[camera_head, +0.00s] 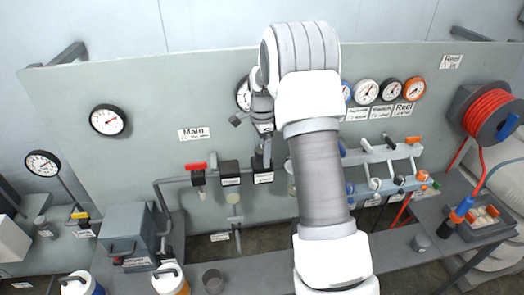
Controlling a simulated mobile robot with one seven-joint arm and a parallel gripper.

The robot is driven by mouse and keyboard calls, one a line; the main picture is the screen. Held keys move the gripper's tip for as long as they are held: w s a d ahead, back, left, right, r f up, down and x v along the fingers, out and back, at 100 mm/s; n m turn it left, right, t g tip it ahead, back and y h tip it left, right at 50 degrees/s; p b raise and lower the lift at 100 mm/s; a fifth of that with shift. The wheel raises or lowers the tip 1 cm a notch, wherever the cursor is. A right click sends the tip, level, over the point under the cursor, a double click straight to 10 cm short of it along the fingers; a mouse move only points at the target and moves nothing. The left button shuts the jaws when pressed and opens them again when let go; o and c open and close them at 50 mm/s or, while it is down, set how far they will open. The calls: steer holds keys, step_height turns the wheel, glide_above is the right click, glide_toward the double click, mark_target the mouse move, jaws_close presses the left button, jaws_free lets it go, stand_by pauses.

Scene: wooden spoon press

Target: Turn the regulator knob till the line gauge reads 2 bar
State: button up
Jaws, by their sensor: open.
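My gripper (266,158) points down in front of the panel, just above a dark labelled block (262,177) on the pipe line. It is open. Its fingertips are small here, and I cannot tell whether they touch anything. The regulator knob cannot be made out clearly; it may be behind the fingers. A round white-faced gauge (242,97) shows partly behind my wrist, above that block. Its right side and its reading are hidden. I cannot tell for certain that it is the line gauge.
A red-handled valve (196,167) and another dark block (229,174) sit on the pipe to the left. A large gauge (108,120) is on the panel's left. Several gauges, including an orange-rimmed one (414,89), and a red hose reel (491,114) are right. My arm covers the middle.

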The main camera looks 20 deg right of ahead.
steer(key=c, duration=1.4)
steer(key=shift+o, duration=0.2)
steer(key=n+b, duration=0.1)
steer(key=n, duration=0.4)
steer(key=shift+n, duration=0.3)
steer(key=n+b, duration=0.1)
steer(key=n, duration=1.1)
steer(key=shift+r+n, duration=0.1)
steer(key=shift+n, duration=0.2)
steer(key=n, duration=0.5)
steer(key=shift+n, duration=0.3)
